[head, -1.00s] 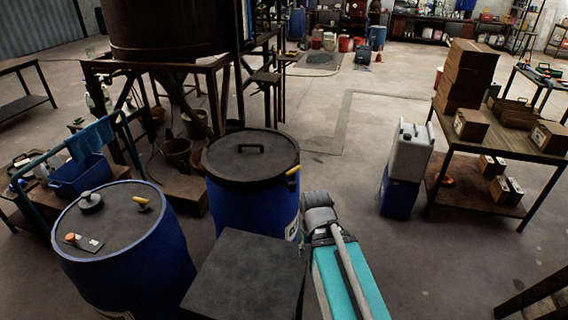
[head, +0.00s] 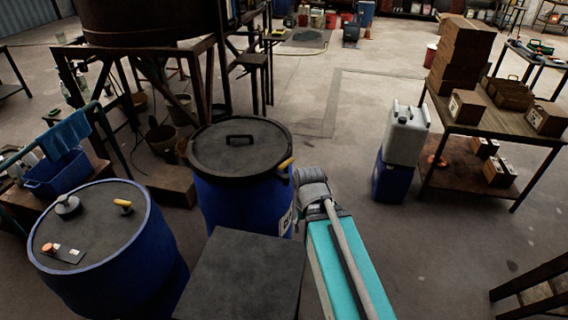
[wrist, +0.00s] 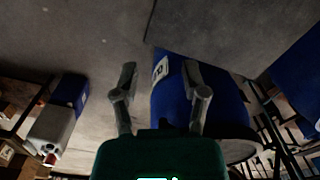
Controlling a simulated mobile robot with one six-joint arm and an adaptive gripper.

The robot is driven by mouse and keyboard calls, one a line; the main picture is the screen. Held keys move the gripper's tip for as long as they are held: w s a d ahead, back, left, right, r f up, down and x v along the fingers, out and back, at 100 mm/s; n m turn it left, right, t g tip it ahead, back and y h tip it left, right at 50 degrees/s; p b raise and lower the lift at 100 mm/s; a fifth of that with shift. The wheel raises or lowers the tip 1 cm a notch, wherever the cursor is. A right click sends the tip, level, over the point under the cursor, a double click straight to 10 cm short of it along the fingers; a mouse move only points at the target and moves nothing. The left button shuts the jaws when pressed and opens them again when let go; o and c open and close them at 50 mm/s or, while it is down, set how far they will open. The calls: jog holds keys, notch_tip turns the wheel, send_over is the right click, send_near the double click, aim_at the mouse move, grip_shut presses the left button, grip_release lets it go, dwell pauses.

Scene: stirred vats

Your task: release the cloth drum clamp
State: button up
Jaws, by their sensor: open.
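A blue drum (head: 235,205) with a black lid (head: 240,148) stands upright at the centre of the head view. A yellow clamp lever (head: 286,163) sits at the lid's right rim. The drum's white label (wrist: 160,70) shows in the wrist view, with the blue wall (wrist: 172,95) beside it. My gripper (wrist: 158,72) is open and empty in the wrist view, with the drum behind its right finger. I cannot tell whether that finger touches the drum. In the head view my arm ends just right of the drum, and the fingers are hidden. The clamp cannot be made out in the wrist view.
A second blue drum (head: 110,260) with a small yellow handle (head: 123,206) stands at the left. A grey jerrycan (head: 406,135) on a blue one (head: 392,182) stands by a loaded table (head: 495,120) at the right. The floor between is clear.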

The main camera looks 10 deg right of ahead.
jog(key=shift+o, duration=0.6)
jog(key=m+t+h+b, duration=1.05)
jog(key=h+b, duration=0.35)
jog(key=b, duration=0.9)
send_near(286, 163)
jog(key=s+a+f, duration=0.1)
jog(key=a, duration=0.2)
jog(key=shift+s+d+f+n, duration=0.1)
jog(key=shift+s+d+n, duration=0.1)
jog(key=shift+n, duration=0.15)
jog(key=shift+w+d, duration=0.15)
jog(key=x, duration=1.3)
jog(key=shift+w+d+r, duration=0.15)
jog(key=shift+r, duration=0.1)
